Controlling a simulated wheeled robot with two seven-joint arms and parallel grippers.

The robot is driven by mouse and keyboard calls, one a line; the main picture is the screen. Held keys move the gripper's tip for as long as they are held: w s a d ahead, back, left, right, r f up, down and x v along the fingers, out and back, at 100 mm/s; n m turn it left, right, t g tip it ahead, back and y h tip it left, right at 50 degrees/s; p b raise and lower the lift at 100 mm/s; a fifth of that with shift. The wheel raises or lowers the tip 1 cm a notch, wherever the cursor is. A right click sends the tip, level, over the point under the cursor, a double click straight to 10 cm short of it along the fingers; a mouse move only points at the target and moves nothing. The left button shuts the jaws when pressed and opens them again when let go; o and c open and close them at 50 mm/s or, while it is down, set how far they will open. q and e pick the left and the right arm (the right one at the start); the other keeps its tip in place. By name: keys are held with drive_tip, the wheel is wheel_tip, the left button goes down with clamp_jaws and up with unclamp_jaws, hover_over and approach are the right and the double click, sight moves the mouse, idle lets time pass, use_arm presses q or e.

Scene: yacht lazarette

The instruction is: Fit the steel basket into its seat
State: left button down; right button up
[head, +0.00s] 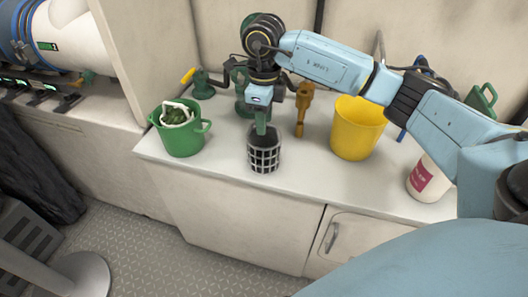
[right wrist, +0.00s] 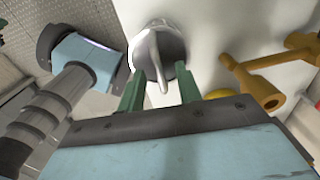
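The steel basket (head: 264,158), a grey lattice cup with a dark inside, stands upright near the front edge of the white counter. My right gripper (head: 262,128) is directly above it, pointing down. In the right wrist view the basket (right wrist: 139,47) shows as a pale round rim with a light handle rising from it. The green fingers of my right gripper (right wrist: 160,82) are apart, one on each side of the handle, with gaps beside it. I cannot pick out the seat for certain; green fittings (head: 241,92) stand behind, partly hidden by the gripper.
A green bucket (head: 184,143) stands to the left and a yellow bucket (head: 357,132) to the right. A brass valve (head: 303,105) stands behind, right of the basket. A white container (head: 425,180) with a red label is farther right. Counter (head: 222,150) beside the basket is clear.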

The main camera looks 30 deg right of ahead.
drive_tip(key=shift+f, duration=0.15)
clamp_jaws()
idle(0.4)
